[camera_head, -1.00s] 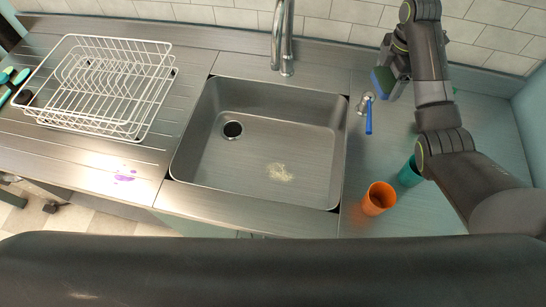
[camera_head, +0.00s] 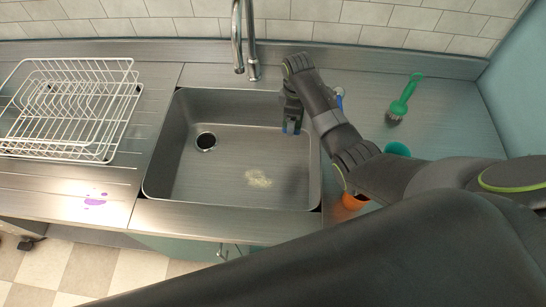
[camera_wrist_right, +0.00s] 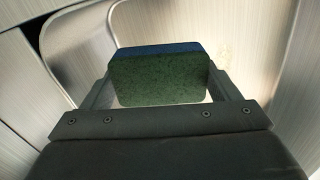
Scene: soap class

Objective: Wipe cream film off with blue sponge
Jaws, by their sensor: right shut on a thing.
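The cream film (camera_head: 257,178) is a pale speckled patch on the sink floor, right of the middle and toward the near side. My right gripper (camera_head: 291,127) is over the right part of the sink, beyond and to the right of the film. It is shut on the blue sponge (camera_head: 285,127), which shows a green scouring side in the right wrist view (camera_wrist_right: 160,78) with a blue layer behind it. The sponge is apart from the film. A faint cream patch (camera_wrist_right: 224,50) shows beyond the sponge's right side in the wrist view. My left gripper is not in view.
The steel sink (camera_head: 180,180) has a drain (camera_head: 206,141) at its left. A faucet (camera_head: 252,40) stands behind it. A white rack (camera_head: 70,110) and purple smears (camera_head: 95,200) are on the left counter. An orange cup (camera_head: 353,201), teal cup (camera_head: 397,149) and green brush (camera_head: 402,100) are at the right.

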